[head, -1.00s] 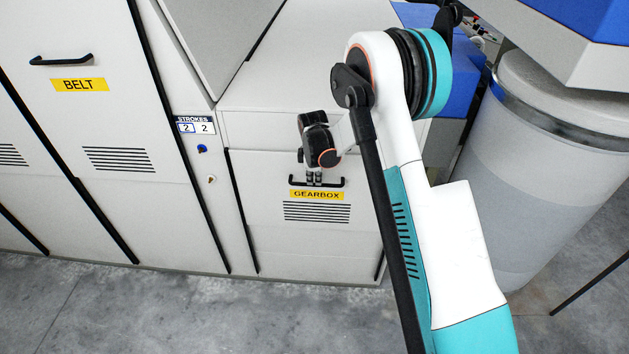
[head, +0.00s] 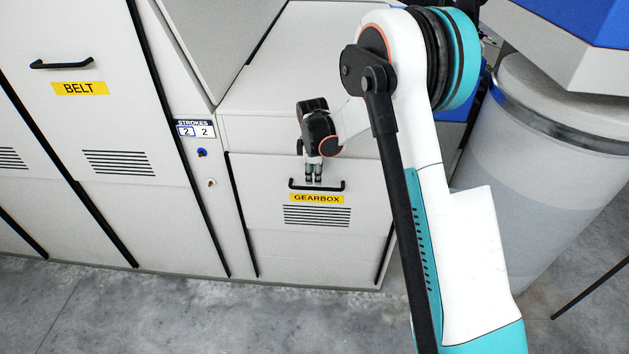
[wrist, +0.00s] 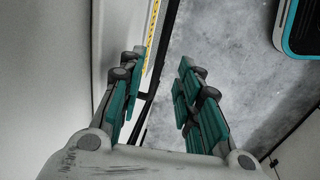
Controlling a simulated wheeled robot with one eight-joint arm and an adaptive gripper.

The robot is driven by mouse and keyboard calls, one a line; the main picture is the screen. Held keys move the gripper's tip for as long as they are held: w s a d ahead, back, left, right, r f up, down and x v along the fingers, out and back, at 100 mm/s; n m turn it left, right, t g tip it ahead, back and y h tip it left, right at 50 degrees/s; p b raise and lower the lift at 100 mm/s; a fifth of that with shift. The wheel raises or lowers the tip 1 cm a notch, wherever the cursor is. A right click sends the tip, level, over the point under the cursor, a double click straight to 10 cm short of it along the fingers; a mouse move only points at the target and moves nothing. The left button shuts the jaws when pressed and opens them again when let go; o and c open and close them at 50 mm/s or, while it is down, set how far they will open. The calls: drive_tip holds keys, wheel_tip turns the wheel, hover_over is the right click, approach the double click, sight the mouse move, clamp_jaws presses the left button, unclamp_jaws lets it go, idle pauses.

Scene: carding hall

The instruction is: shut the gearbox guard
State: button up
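The gearbox guard (head: 270,215) is a pale panel with a yellow GEARBOX label (head: 317,198), slots and a black bar handle (head: 317,187). In the head view it looks flush with the machine front; I see no clear gap around it. My gripper (head: 314,179) points down just above the handle. In the wrist view my gripper (wrist: 162,62) has its fingers apart and nothing is clamped between them. The handle (wrist: 151,78) shows there as a dark bar closer to the left finger. I cannot tell whether a finger touches it.
The BELT panel (head: 110,125) with its own black handle stands to the left. A STROKES counter (head: 194,130) reading 2 2 and a blue knob (head: 202,153) lie between the panels. A large grey drum (head: 545,180) stands at right. The concrete floor (head: 200,320) in front is clear.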

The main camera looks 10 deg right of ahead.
wheel_tip(320, 180, up, 6)
drive_tip(key=s, duration=0.1)
drive_tip(key=shift+a, duration=0.2)
drive_tip(key=shift+r, duration=0.1)
drive_tip(key=s+d+r+m+t, duration=0.15)
drive_tip(key=s+r+m, duration=0.55)
drive_tip(key=s+r, duration=0.9)
drive_tip(key=s+m+t, duration=0.3)
drive_tip(key=s+m, duration=0.4)
drive_tip(key=s, duration=1.3)
drive_tip(key=shift+s+t+y+b, duration=0.3)
drive_tip(key=shift+s+t+b, duration=0.05)
drive_tip(key=shift+b, duration=0.05)
drive_tip(key=shift+f, duration=0.1)
